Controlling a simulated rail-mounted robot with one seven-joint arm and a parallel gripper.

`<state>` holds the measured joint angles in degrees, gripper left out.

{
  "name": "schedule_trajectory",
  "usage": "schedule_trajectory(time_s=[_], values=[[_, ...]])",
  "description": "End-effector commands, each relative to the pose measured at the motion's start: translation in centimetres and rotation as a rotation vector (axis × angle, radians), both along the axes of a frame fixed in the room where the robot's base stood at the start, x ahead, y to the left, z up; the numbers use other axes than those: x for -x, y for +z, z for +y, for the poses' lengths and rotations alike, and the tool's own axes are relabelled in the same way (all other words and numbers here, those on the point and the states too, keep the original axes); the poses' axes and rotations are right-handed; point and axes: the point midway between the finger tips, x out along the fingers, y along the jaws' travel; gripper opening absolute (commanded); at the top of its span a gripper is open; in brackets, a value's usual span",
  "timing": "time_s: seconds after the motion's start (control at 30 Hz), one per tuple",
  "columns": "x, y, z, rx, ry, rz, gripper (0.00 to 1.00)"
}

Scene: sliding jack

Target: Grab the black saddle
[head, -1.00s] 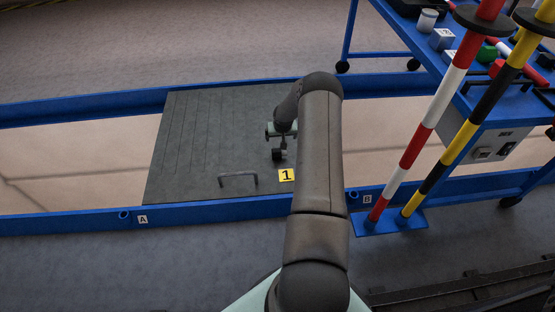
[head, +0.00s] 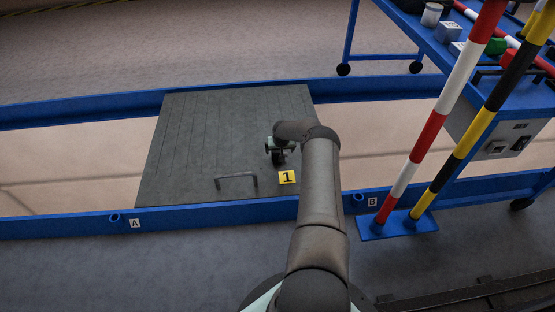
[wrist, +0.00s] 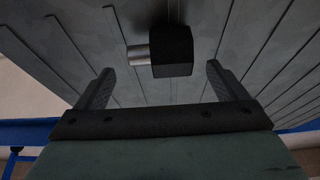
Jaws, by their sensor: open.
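A black block (wrist: 172,52) with a short metal cylinder (wrist: 138,55) on its left side shows in the wrist view; I take it for the black saddle. It lies ahead of my gripper (wrist: 160,70), roughly between the lines of the two open fingers and a little right of centre. The fingers look apart from it, and nothing is held. In the head view my gripper (head: 278,156) is over the right part of a dark grey grooved plate (head: 200,140). There the block cannot be told clearly from the dark gripper parts.
A bent handle (head: 236,180) and a yellow marker "1" (head: 287,177) are at the plate's front edge. Blue rails (head: 60,224) run along front and back. Red-white (head: 430,128) and black-yellow poles (head: 460,150) stand at the right, before a blue cart (head: 455,60).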

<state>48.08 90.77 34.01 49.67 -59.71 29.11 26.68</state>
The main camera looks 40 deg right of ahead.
Motion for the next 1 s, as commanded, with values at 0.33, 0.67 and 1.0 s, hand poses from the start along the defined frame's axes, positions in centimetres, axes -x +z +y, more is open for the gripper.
schedule_trajectory(time_s=[0.33, 0.67, 1.0], values=[[-0.8, -2.5, -0.5, 0.0, -0.001, 0.0, 0.92], [-0.8, -2.5, -0.5, -0.001, -0.001, 0.001, 0.34], [-0.9, -2.0, -0.6, 0.001, 0.0, -0.002, 0.33]])
